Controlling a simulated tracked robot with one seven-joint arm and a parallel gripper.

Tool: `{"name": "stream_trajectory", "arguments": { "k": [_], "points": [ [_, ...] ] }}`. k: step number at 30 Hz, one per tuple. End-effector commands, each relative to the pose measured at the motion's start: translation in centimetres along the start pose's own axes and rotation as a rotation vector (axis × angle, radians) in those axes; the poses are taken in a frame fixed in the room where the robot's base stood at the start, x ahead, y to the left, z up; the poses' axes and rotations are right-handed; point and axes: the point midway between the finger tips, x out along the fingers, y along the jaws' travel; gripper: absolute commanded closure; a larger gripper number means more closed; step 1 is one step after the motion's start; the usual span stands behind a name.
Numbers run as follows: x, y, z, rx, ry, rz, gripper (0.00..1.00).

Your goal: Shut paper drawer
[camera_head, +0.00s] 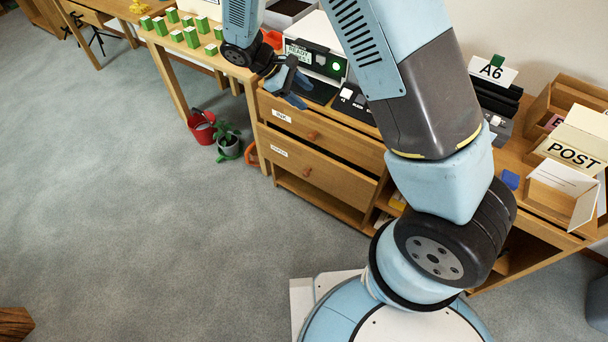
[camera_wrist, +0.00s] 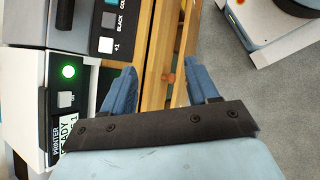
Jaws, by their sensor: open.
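The paper drawer (camera_head: 335,183) is the lower of two drawers in the wooden desk. Its small label is hard to read, and it has a round orange-brown knob (camera_head: 307,172). A dark gap shows above its front, so it seems to stand out a little. The upper drawer (camera_head: 345,146) is labelled INK and looks shut. My gripper (camera_head: 288,88) is open and empty, above the drawers near the printer. In the wrist view, my gripper (camera_wrist: 162,88) has its blue fingers apart over the drawer fronts, with a knob (camera_wrist: 171,78) visible between them.
The printer (camera_head: 316,58) with a green light stands on the desk beside my gripper. The carpet (camera_head: 150,230) in front is mostly clear.

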Motion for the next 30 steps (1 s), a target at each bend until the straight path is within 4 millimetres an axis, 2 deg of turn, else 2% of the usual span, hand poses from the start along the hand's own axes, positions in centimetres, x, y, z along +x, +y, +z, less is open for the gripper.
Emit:
{"name": "stream_trajectory", "arguments": {
  "k": [1,3,12,21,30],
  "points": [
    [0.7,-0.8,-1.6,-0.04,-0.028,0.025,0.41],
    [1.6,-1.7,-3.5,-0.09,-0.062,0.059,0.41],
    [5.7,-5.9,-10.8,-0.299,-0.205,0.221,0.41],
    [10.8,-10.6,-16.9,-0.502,-0.349,0.403,0.41],
    [16.6,-15.5,-21.8,-0.7,-0.496,0.603,0.41]
  ]
}}
